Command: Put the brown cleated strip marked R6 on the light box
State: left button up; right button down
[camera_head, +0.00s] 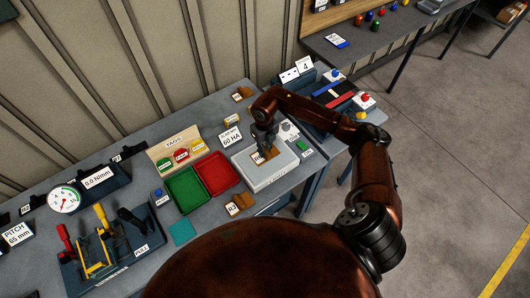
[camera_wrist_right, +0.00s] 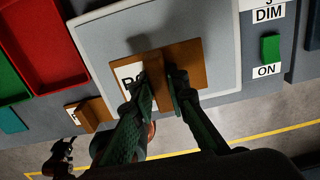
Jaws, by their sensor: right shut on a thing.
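The brown cleated strip (camera_wrist_right: 192,55) has a white label starting with R; the rest is partly hidden by a finger. My right gripper (camera_wrist_right: 160,92) is shut on its raised cleat. In the head view the strip (camera_head: 257,158) is over the pale light box (camera_head: 284,176), within its edges. The light box panel (camera_wrist_right: 225,25) also shows in the right wrist view. A dark shadow lies beside the strip on the panel; I cannot tell whether the strip touches it. My right gripper (camera_head: 264,146) points down over the light box. My left gripper is not in view.
A brown strip marked R3 (camera_head: 240,205) lies near the table's front edge, and another brown piece (camera_head: 243,94) lies at the back. Red (camera_head: 217,172) and green (camera_head: 185,191) trays stand left of the light box. A green switch (camera_wrist_right: 270,48) is on its right.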

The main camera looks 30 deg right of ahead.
jog(key=shift+w+d+f, duration=0.2)
jog(key=shift+f, duration=0.2)
notch_tip(320, 180, down, 2)
jog(key=shift+f+p, duration=0.1)
jog(key=shift+p, duration=0.55)
jog(key=shift+w+f, duration=0.1)
jog(key=shift+f, duration=0.55)
jog(key=c, duration=1.9)
grip_release()
